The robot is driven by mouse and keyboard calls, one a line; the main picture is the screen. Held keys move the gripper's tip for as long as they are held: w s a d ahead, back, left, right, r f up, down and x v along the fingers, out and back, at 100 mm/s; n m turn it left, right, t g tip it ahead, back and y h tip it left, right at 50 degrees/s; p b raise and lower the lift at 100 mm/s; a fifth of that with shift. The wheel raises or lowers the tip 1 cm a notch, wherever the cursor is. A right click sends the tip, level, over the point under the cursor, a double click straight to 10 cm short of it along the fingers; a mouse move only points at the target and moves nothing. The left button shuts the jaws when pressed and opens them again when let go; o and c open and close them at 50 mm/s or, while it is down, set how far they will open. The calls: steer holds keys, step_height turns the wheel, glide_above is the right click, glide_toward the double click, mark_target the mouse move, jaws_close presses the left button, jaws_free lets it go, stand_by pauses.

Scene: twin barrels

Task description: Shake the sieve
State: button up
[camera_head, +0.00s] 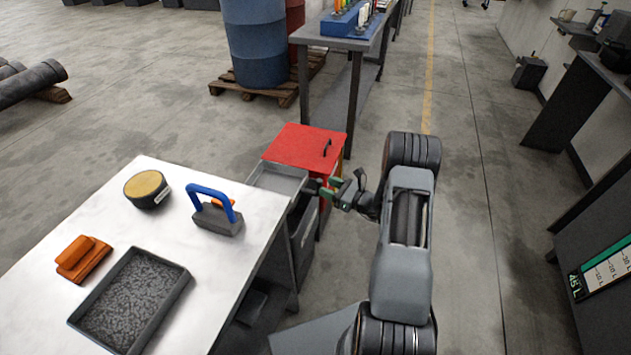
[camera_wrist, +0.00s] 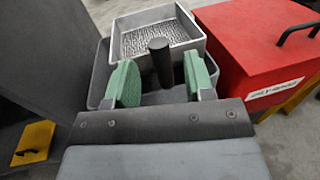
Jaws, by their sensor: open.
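The sieve (camera_head: 278,180) is a square grey pan with a perforated or meshed floor, best seen in the wrist view (camera_wrist: 128,42). A dark round handle (camera_wrist: 160,62) stands on its near side. The sieve sits over a dark grey bin (camera_head: 302,235) between the table and the red chest. My gripper (camera_head: 325,192) is at the sieve's right side in the head view. In the wrist view its green-padded fingers (camera_wrist: 160,84) are apart, one on each side of the handle. Gaps show between pads and handle, so the gripper is open and not holding it.
A red chest (camera_head: 297,144) with a black handle stands close beside the sieve. A white-topped table (camera_head: 215,262) at left carries a dark tray (camera_head: 175,297), an orange float, a blue-handled block and a round tin. Open floor (camera_head: 475,220) lies right of my arm.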

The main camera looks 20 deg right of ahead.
steer(key=shift+x, duration=2.9)
jaws_close()
